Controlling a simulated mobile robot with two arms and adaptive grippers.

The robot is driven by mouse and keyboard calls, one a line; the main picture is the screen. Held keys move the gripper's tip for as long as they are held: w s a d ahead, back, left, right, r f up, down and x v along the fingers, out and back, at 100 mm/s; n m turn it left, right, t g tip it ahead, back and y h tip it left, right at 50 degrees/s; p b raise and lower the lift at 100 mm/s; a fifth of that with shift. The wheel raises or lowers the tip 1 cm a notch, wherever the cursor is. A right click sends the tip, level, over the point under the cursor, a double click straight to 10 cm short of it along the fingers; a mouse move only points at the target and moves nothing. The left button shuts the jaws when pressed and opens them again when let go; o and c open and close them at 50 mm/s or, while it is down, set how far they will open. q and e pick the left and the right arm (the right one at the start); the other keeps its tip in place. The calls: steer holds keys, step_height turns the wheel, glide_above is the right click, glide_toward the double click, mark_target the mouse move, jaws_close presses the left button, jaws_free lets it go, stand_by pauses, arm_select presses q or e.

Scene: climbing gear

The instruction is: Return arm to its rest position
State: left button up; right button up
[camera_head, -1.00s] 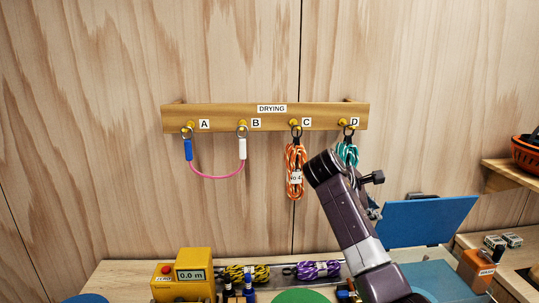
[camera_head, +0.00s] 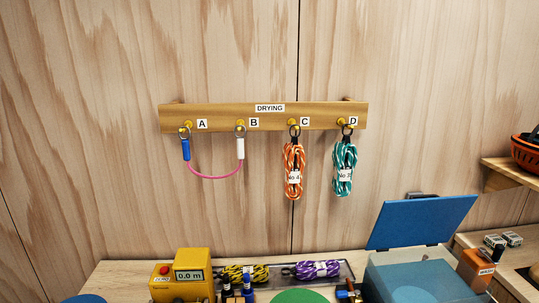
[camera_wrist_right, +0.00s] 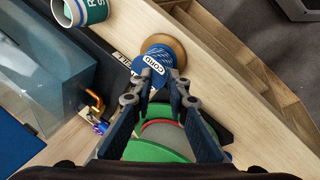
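In the head view no arm or gripper of mine shows now. My right gripper (camera_wrist_right: 161,82) shows in the right wrist view, with its two fingers apart and nothing held between them. Beyond the fingertips is a blue spool labelled CORD (camera_wrist_right: 154,60) on a round wooden base. A green round object (camera_wrist_right: 158,146) shows below, partly hidden by the fingers. In the head view an orange rope coil (camera_head: 293,165) hangs on hook C and a teal rope coil (camera_head: 344,165) on hook D. My left gripper is in neither view.
The drying rack (camera_head: 220,117) also holds a pink sling (camera_head: 214,177) across hooks A and B. Below are a yellow meter (camera_head: 193,262), a tray with yellow-black and purple ropes (camera_head: 318,268), and a blue box with its lid raised (camera_head: 420,221).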

steer(key=s+a+m+y, duration=0.25)
steer(key=s+m, duration=0.25)
steer(key=s, duration=1.6)
step_height(320, 180, down, 34)
steer(key=s+r+g+b, duration=0.1)
steer(key=g+b, duration=0.1)
steer(key=b, duration=0.6)
steer(key=s+d+f+b, duration=0.1)
steer(key=s+f+b, duration=0.2)
steer(key=s+f, duration=0.5)
steer(key=s+d+f+g+b, duration=0.1)
steer(key=s+d+f+b, duration=0.1)
steer(key=s+f, duration=0.7)
step_height(320, 180, down, 6)
steer(key=shift+s+f+b, duration=0.25)
steer(key=shift+s+b, duration=0.05)
steer(key=shift+b, duration=0.45)
